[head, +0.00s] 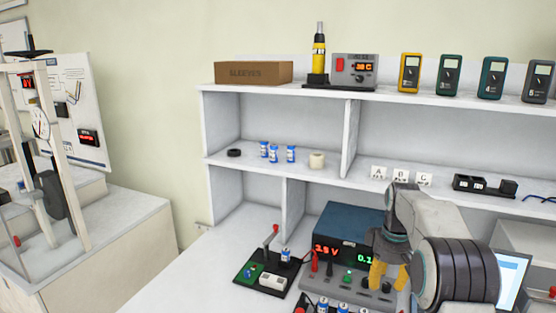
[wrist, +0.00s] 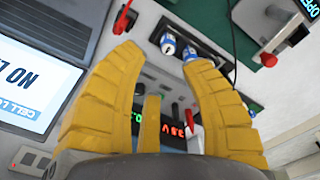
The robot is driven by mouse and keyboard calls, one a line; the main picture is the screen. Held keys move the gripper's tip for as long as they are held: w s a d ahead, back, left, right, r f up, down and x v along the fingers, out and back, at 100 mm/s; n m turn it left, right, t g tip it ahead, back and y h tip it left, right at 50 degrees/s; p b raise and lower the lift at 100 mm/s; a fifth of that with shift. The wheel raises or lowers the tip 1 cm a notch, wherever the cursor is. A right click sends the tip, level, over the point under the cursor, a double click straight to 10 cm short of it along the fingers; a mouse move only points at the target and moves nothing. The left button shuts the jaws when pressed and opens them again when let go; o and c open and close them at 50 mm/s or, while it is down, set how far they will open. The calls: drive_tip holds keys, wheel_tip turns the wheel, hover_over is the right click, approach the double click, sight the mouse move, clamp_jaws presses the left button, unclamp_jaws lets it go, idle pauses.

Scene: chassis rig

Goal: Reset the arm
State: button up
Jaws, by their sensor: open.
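My gripper (head: 388,275) points down in front of the blue power supply (head: 345,232) in the head view. Its yellow fingers are spread apart. In the wrist view my gripper (wrist: 163,58) is open, with nothing held between the two large fingers. My arm hides the right part of the power supply and some of the bench behind it. A red digital readout (wrist: 178,130) shows beyond the fingers in the wrist view.
A board with a red lever (head: 268,268) stands left of the power supply. Blue-and-white cells (head: 323,304) stand at the bottom edge. A laptop screen (head: 511,279) is close right of my arm. Shelves (head: 260,160) rise behind. The bench front left (head: 190,275) is clear.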

drive_tip(key=s+a+r+m+t, duration=0.1)
drive_tip(key=s+a+r, duration=0.25)
drive_tip(key=s, duration=0.45)
drive_tip(key=s+a+r+m+t, duration=0.1)
drive_tip(key=s+a+r, duration=0.2)
drive_tip(key=s+r, duration=0.35)
drive_tip(key=s+a+f+m, duration=0.1)
drive_tip(key=s+f, duration=0.1)
drive_tip(key=s, duration=0.7)
drive_tip(key=s+a+f+m, duration=0.1)
drive_tip(key=s+f, duration=0.2)
drive_tip(key=s, duration=0.6)
drive_tip(key=shift+s+a+m+t+p, duration=0.2)
drive_tip(key=shift+a+m+t+p, duration=0.1)
drive_tip(key=shift+m+t+p, duration=0.15)
drive_tip(key=shift+f, duration=0.1)
